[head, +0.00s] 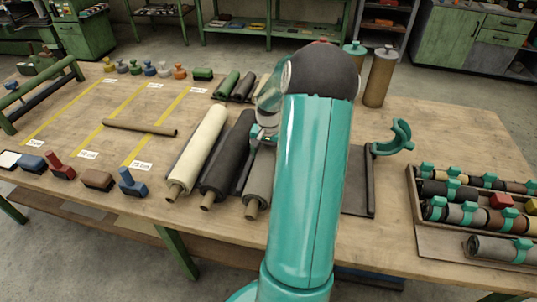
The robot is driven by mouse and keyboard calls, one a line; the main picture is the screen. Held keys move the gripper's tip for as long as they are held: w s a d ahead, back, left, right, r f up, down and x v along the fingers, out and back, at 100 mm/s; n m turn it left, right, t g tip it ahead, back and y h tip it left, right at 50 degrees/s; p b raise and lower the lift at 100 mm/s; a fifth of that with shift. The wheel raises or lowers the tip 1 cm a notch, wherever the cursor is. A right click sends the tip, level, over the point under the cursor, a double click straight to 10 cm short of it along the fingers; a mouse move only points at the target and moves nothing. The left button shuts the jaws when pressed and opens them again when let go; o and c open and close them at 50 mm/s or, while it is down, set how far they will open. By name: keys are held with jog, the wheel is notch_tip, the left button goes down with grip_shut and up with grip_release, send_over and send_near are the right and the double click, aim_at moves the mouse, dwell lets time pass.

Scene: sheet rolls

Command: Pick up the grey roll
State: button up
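The grey roll (259,183) lies on the wooden table (130,97), with its brown core end towards me. My teal arm covers its right side and part of its length. To its left lie a black roll (226,158) and a cream roll (200,145), side by side. My gripper (261,137) is over the far part of the grey roll, close to the black roll. Its fingers are small and partly hidden by my arm, so I cannot tell whether they are open or touch a roll.
A wooden tray (412,195) of strapped rolls is at the right, with a teal clamp (393,138) beside it. Yellow-striped lanes, blocks and a thin brown tube (140,127) lie at the left. Small rolls and upright rolls (380,77) are at the back.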

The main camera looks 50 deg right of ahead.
jog(key=r, duration=0.4)
jog(key=shift+w+a, duration=0.2)
jog(key=shift+w, duration=0.05)
jog(key=a+r, duration=0.1)
jog(key=r, duration=0.1)
jog(key=w+a+r, duration=0.1)
jog(key=a+r, duration=0.2)
jog(key=shift+w+a+r, duration=0.35)
jog(key=shift+r, duration=0.05)
jog(key=w+a+r, duration=0.2)
jog(key=a+r, duration=0.1)
jog(key=a, duration=0.5)
jog(key=shift+w+r, duration=0.2)
jog(key=shift+w, duration=0.05)
